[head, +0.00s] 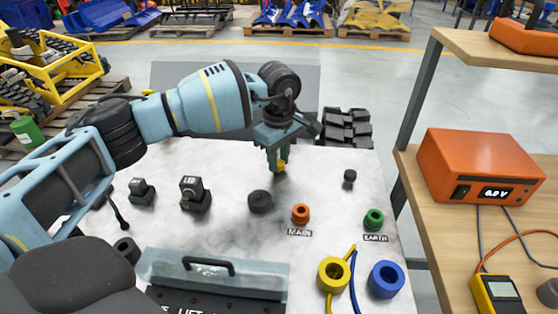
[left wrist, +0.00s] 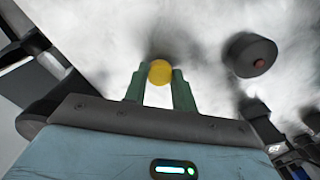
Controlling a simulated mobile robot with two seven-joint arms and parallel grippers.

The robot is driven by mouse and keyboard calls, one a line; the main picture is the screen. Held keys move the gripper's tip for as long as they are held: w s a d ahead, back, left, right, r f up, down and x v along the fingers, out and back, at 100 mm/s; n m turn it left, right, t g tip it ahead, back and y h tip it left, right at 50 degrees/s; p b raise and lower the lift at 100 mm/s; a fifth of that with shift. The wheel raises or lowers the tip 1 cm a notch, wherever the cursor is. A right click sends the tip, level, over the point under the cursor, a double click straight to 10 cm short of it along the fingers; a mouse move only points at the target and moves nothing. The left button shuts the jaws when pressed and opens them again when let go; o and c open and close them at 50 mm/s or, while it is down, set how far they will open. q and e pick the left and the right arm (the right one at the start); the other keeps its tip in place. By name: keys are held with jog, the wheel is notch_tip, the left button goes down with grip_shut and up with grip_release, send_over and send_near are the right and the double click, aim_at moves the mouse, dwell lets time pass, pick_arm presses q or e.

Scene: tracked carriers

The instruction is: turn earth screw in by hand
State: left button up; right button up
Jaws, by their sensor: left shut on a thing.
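My left gripper (head: 279,165) is at the back middle of the pale worktop, pointing down. Its green fingers are shut on a small yellow round-headed piece (head: 282,164). In the left wrist view the yellow piece (left wrist: 160,72) shows as a disc between the fingertips (left wrist: 159,83). Its lower part is hidden, and I cannot tell whether it touches the worktop. The green ring-shaped terminal (head: 373,219), with the label EARTH (head: 375,238), is at the right of the worktop, apart from the gripper. My right gripper is not in view.
An orange terminal (head: 300,214) labelled MAIN, a black round knob (head: 260,201) and a small black knob (head: 349,177) stand on the worktop (head: 330,200). Yellow (head: 333,274) and blue (head: 386,279) rings lie at the front. An orange meter (head: 474,170) is on the right shelf.

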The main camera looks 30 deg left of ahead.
pick_arm(q)
jog(key=m, duration=0.9)
jog(key=shift+r+m+b, duration=0.1)
jog(key=shift+m+b, duration=0.25)
jog(key=shift+m, duration=0.05)
jog(key=o, duration=0.8)
